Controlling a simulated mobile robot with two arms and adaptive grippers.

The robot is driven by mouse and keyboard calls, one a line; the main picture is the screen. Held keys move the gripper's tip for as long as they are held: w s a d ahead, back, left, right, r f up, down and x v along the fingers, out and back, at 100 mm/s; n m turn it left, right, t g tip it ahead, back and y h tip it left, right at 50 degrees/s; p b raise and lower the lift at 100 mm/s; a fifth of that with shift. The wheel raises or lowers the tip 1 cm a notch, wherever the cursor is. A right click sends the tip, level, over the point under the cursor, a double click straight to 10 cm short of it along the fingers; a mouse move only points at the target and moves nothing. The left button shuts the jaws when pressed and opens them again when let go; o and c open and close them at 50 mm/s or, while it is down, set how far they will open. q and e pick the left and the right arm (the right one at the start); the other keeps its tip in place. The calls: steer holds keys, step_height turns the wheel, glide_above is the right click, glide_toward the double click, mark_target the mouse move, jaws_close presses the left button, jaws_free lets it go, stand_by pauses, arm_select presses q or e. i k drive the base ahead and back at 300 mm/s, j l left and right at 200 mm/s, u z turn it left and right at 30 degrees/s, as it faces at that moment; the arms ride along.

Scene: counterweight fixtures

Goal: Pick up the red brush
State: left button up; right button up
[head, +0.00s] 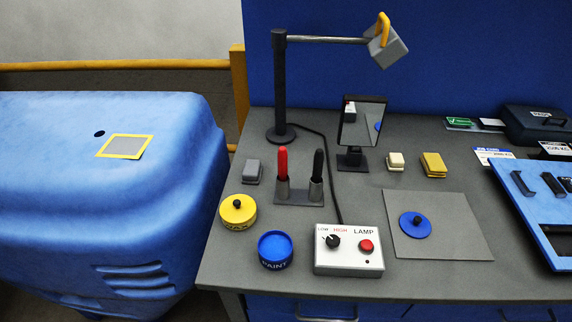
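The red brush (283,164) stands upright in the left slot of a small grey two-slot holder (299,198) on the grey table. Its red handle points up and its lower end is hidden in the holder. A black-handled brush (318,166) stands beside it in the right slot. Neither of my grippers shows in the head view.
A lamp post (280,90) and a mirror (362,123) stand behind. A grey mat (450,225) with a blue lid (415,228) lies right.

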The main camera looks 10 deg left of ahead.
mark_target(282, 153)
steer(key=u, duration=0.95)
steer(key=k+j+z, duration=0.1)
steer(key=k+j, duration=0.25)
steer(key=k+j+z, duration=0.1)
steer(key=k+j, duration=0.15)
steer(key=k, duration=0.35)
